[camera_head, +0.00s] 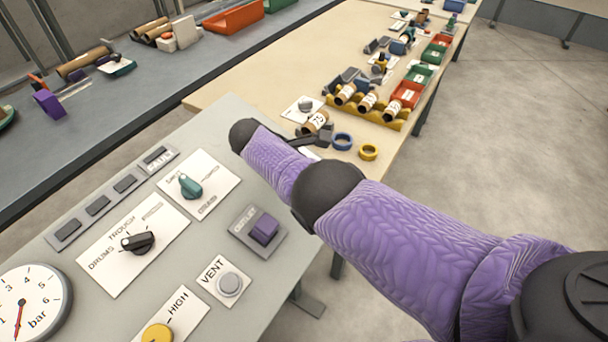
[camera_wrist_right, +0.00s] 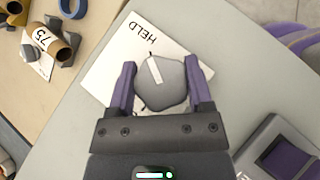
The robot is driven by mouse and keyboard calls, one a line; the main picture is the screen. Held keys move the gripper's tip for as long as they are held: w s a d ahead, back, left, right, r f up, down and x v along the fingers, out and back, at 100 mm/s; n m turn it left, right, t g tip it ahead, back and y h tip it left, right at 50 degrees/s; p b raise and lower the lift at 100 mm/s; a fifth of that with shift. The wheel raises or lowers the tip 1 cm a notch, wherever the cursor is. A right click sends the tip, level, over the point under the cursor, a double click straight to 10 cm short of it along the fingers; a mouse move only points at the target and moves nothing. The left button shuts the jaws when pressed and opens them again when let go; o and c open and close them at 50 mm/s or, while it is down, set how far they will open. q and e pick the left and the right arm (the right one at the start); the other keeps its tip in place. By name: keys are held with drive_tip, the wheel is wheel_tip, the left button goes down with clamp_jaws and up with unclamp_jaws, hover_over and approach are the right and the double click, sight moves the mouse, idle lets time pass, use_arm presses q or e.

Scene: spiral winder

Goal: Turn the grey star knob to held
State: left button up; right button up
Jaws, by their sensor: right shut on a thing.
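In the right wrist view the grey star knob (camera_wrist_right: 168,88) sits on a white card (camera_wrist_right: 112,68) marked HELD at the panel's corner. Its white pointer line points up the picture, slightly left, toward the side of the word HELD. My right gripper (camera_wrist_right: 160,70) is over the knob, shut on it with one purple finger on each side. In the head view my purple right arm (camera_head: 390,225) reaches in from the right and hides the knob. My left gripper is in neither view.
The panel (camera_head: 215,122) also carries a teal knob (camera_head: 190,185), a black knob (camera_head: 138,241), a purple button (camera_head: 264,229), a VENT button (camera_head: 229,284) and a yellow knob (camera_head: 158,334). Beyond it, a wooden table (camera_head: 255,80) holds rolls, a blue ring (camera_head: 342,141) and bins.

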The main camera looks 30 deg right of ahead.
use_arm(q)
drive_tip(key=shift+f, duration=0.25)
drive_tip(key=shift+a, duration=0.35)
use_arm(e)
drive_tip(key=o, duration=1.3)
drive_tip(key=shift+d, duration=0.1)
drive_tip(key=shift+c, duration=0.2)
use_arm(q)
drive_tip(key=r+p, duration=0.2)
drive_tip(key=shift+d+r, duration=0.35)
use_arm(e)
drive_tip(key=v, duration=1)
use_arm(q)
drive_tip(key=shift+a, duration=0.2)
use_arm(e)
drive_tip(key=shift+w+d, duration=0.1)
